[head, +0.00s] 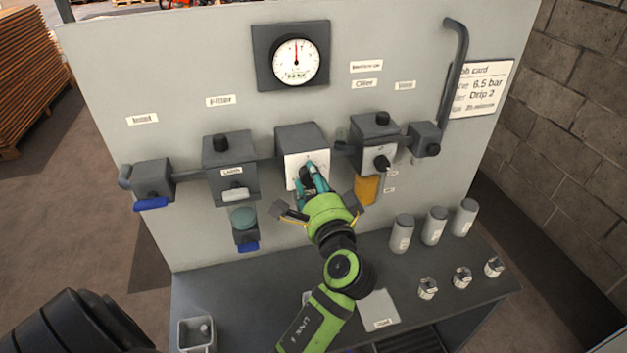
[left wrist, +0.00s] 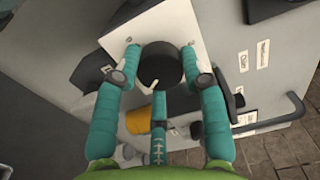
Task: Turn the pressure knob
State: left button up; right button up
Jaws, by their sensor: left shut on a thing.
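The pressure knob (left wrist: 160,68) is a round dark knob with a light pointer mark. It sits on the white face (left wrist: 120,42) of the middle regulator block, whose grey housing (head: 299,136) shows in the head view below the gauge. My left gripper (head: 309,172) reaches it from the front, with its teal fingers on either side of the knob, and is shut on it. In the head view the fingers hide most of the knob. The round gauge (head: 295,62) above has its red needle near straight up. My right gripper is not in view.
Left of the regulator is the filter block (head: 226,160); right is the oiler block (head: 374,145) with a small black knob and an amber bowl (head: 367,188). A card (head: 483,88) reads 6.5 bar and Drip 2. Grey canisters (head: 434,226) and small metal fittings (head: 462,278) stand on the bench.

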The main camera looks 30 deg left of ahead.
pick_arm(q)
jog(key=shift+a+f+m, duration=0.1)
jog(key=shift+f+m, duration=0.1)
jog(key=shift+m, duration=1)
jog(key=shift+r, duration=0.1)
jog(key=o, duration=1.1)
jog(key=shift+o, duration=0.2)
jog(key=shift+s, duration=0.1)
jog(key=shift+a+r, duration=0.1)
